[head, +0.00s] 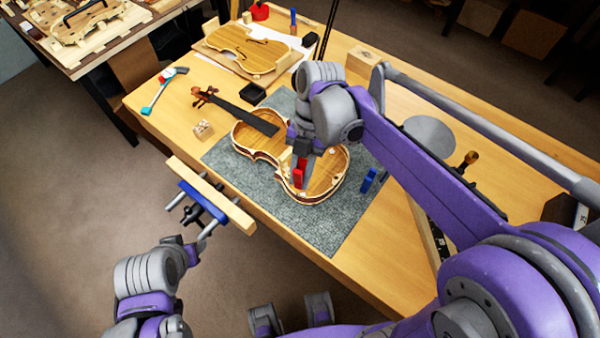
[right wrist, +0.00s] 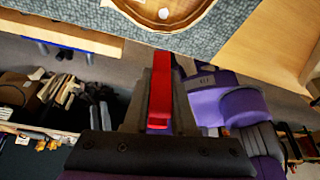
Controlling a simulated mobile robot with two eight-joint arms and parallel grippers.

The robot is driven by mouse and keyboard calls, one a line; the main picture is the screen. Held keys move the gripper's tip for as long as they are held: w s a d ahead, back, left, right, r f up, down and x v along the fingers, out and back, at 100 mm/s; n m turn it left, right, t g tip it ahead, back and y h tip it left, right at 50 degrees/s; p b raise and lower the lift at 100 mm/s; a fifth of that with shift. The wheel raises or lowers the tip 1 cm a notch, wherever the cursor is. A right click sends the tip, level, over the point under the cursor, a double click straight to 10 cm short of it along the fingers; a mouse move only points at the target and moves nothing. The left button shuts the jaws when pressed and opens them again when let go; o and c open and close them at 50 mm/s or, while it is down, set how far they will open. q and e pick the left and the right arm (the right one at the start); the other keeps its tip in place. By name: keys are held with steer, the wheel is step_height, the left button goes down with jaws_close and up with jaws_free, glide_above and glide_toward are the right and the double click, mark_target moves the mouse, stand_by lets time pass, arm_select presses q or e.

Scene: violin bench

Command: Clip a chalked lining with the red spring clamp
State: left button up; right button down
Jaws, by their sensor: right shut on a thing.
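The open violin body (head: 262,143), with a dark fingerboard and scroll neck, lies on a grey mat (head: 325,232). Its lining runs around the inside of the rim, and a small white mark (head: 332,150) shows there. The body's curved edge also shows at the top of the right wrist view (right wrist: 203,12), with a white spot on it. My right gripper (head: 300,166) is shut on the red spring clamp (head: 298,178), over the lower bout. The clamp also shows between the fingers in the right wrist view (right wrist: 160,88). Contact with the rim is unclear. My left gripper (head: 187,250) is hard to make out.
A blue clamp (head: 368,180) stands at the right of the body. A vise (head: 210,195) juts from the table's front edge. A wooden block (head: 361,60) stands at the back.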

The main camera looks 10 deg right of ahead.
steer(key=b, duration=0.3)
glide_above(300, 195)
steer(key=shift+s+f, duration=0.1)
steer(key=shift+f, duration=2.4)
steer(key=shift+f+b, duration=0.85)
steer(key=shift+f, duration=0.7)
steer(key=c, duration=0.6)
jaws_free()
steer(key=shift+c, duration=0.2)
steer(key=shift+r, duration=0.1)
steer(key=p+v, duration=0.1)
steer(key=v, duration=0.9)
steer(key=shift+r, duration=0.35)
